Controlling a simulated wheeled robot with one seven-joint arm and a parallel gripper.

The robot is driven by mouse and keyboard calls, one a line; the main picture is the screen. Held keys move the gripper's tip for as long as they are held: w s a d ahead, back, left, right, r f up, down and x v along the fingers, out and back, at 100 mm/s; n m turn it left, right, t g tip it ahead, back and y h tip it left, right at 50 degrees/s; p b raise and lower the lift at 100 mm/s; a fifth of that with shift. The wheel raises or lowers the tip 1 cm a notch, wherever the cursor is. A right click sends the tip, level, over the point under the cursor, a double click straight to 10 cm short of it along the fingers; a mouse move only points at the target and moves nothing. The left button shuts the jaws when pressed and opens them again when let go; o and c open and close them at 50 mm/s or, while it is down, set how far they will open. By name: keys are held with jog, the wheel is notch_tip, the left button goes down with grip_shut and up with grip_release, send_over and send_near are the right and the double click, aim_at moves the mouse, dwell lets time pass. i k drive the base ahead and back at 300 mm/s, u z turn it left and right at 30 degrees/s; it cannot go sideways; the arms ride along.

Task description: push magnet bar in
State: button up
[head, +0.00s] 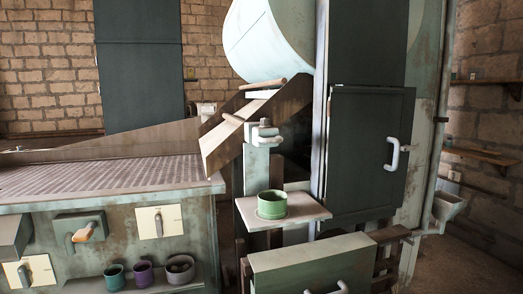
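A sloping wooden chute (223,147) runs down from under the big pale drum in the head view. Two light wooden rods show at it: an upper rod (263,83) near the drum and a lower rod (232,118) at the chute's near side. I cannot tell which of them, if either, is the magnet bar, nor how far it stands out. A grey metal fitting (264,134) sits on a post just right of the chute. My gripper is not in view.
A green cup (272,204) stands on a small shelf (304,213) below the fitting. A green box front with a handle (315,268) stands low in front. A ribbed table (100,185) fills the left. A dark door (369,155) with a pale handle is at right.

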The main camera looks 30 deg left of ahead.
aim_at(263, 137)
jog(key=u, duration=0.05)
jog(key=k, duration=0.3)
jog(key=u, duration=1.45)
jog(key=i, duration=1)
